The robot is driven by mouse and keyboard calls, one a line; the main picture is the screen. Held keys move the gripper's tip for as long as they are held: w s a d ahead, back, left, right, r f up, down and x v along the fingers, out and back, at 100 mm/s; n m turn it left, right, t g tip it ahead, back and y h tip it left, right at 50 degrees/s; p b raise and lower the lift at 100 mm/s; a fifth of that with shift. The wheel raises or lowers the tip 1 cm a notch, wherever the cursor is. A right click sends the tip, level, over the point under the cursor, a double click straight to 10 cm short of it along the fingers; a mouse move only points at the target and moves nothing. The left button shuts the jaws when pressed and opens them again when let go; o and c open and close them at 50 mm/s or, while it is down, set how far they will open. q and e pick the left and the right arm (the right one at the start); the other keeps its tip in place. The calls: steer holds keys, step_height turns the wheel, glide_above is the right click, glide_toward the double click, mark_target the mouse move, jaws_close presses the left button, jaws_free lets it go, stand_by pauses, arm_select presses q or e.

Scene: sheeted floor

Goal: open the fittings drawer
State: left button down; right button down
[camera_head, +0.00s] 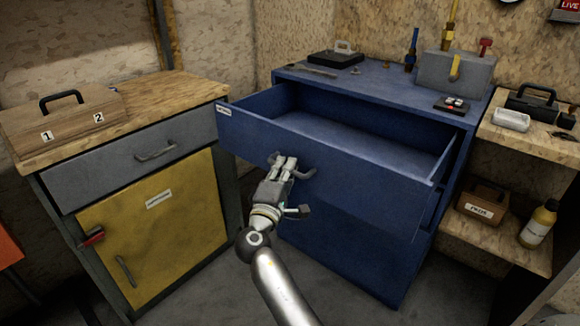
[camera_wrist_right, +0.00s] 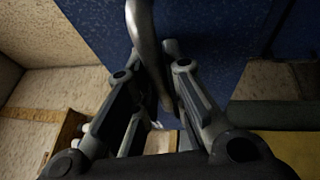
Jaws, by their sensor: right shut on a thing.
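The blue drawer (camera_head: 350,163) of the blue cabinet (camera_head: 340,245) stands pulled out, and its visible inside is bare. A small white label (camera_head: 224,111) sits at its upper left corner; I cannot read it. My right gripper (camera_head: 285,165) is at the drawer front, shut on the drawer's handle (camera_head: 304,174). In the right wrist view the handle (camera_wrist_right: 143,35) runs down between the fingers of the gripper (camera_wrist_right: 152,75). My left gripper is in neither view.
A wooden-topped cabinet (camera_head: 185,82) with a grey drawer and yellow door (camera_head: 160,230) stands at the left. A grey box (camera_head: 450,76) and small tools sit on the blue cabinet's top. Shelves with a yellow bottle (camera_head: 538,224) are at the right. Some grey floor shows below.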

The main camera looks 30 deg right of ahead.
steer(key=shift+s+a+f, duration=0.1)
stand_by(0.3)
steer(key=c, duration=1.5)
jaws_free()
steer(key=v, duration=0.7)
steer(key=shift+s+a, duration=0.15)
